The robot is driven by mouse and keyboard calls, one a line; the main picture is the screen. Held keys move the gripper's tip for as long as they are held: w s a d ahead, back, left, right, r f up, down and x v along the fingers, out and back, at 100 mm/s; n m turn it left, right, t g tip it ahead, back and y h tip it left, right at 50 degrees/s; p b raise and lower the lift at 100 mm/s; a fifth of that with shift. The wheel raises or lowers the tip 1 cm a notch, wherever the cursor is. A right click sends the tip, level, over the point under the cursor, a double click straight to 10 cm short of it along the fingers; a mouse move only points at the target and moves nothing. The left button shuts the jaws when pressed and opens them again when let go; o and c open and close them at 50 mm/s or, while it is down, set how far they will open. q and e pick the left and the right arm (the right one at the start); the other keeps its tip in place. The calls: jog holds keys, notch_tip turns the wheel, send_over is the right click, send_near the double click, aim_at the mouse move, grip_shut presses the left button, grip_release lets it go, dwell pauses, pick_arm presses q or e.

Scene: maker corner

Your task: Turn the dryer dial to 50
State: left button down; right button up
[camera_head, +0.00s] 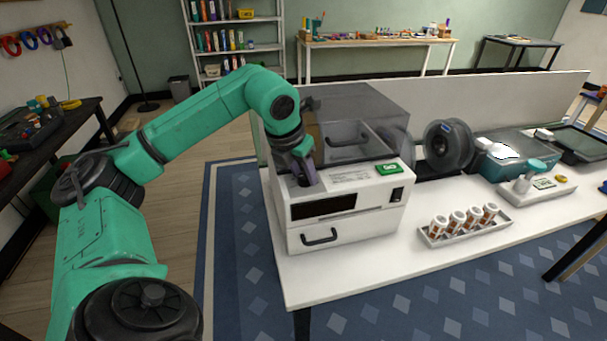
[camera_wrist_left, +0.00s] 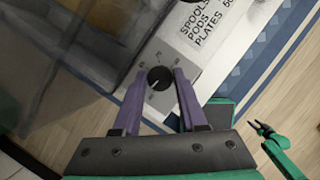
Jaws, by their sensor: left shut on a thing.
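The dryer (camera_head: 378,218) is a white box with a smoky clear lid (camera_head: 370,105), standing at the left end of the white table. Its dial (camera_wrist_left: 160,79) is a round black knob on a grey plate in the left wrist view. A small light mark shows on the knob, but the figures around it are too small to read. My left gripper (camera_head: 307,181) reaches down to the dryer's top left front. In the left wrist view its two purple fingers (camera_wrist_left: 161,82) are on either side of the dial, shut on it. The head view hides the dial behind the gripper.
A printed label (camera_head: 350,174), a green display (camera_head: 388,169) and a black switch (camera_head: 397,195) are right of the gripper. A spool (camera_head: 449,146) and a tray of small bottles (camera_head: 466,238) stand farther right. The table front (camera_head: 350,278) is clear.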

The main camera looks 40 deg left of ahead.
dwell(0.3)
pick_arm(q)
jog(key=shift+c, duration=2.3)
grip_release()
jog(key=p+v, duration=0.2)
jog(key=v, duration=1.2)
jog(key=shift+r+p, duration=0.3)
jog(key=shift+p, duration=0.05)
jog(key=shift+s, duration=0.1)
